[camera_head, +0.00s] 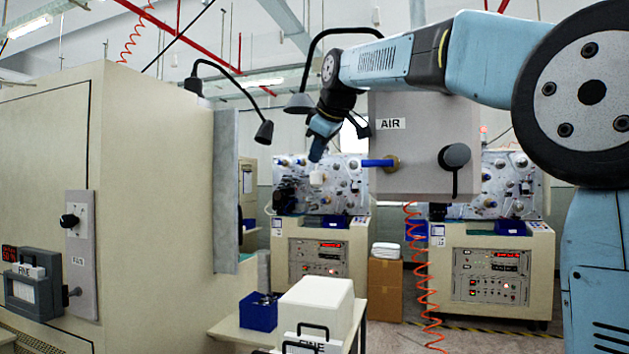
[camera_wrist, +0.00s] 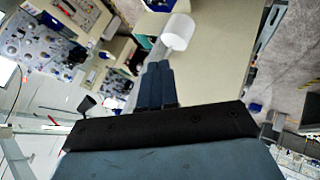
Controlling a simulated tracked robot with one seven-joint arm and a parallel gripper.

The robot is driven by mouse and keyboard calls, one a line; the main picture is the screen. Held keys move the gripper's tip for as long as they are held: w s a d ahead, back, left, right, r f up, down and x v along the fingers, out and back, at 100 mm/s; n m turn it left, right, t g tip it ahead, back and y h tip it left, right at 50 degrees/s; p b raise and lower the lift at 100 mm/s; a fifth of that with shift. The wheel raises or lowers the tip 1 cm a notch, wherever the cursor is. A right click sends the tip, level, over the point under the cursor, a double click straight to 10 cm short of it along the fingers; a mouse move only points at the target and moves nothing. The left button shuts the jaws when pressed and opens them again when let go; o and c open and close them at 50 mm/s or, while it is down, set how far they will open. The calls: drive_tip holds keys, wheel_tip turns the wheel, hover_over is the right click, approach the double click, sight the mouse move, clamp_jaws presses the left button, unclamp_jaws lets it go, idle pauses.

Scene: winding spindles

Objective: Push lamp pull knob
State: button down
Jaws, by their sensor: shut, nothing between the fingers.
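The lamp pull knob appears to be the small white cylinder (camera_head: 316,178) just below my fingertips in the head view. It also shows as a larger white cylinder (camera_wrist: 179,31) beyond the fingertips in the wrist view, slightly to their right. My gripper (camera_head: 318,157) points down with its blue fingers together and nothing between them; the fingers also show shut in the wrist view (camera_wrist: 158,66). A small gap seems to lie between the tips and the knob, but I cannot tell the exact distance. A grey lamp shade (camera_head: 299,103) on a black curved arm hangs behind my wrist.
A grey box labelled AIR (camera_head: 425,175), with a blue-handled valve (camera_head: 378,163), stands right of my gripper. A large beige cabinet (camera_head: 150,200) fills the left. A second gooseneck lamp (camera_head: 264,132) hangs beside it. A white case (camera_head: 315,305) sits on the table below.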

drive_tip(key=shift+r, duration=2.1)
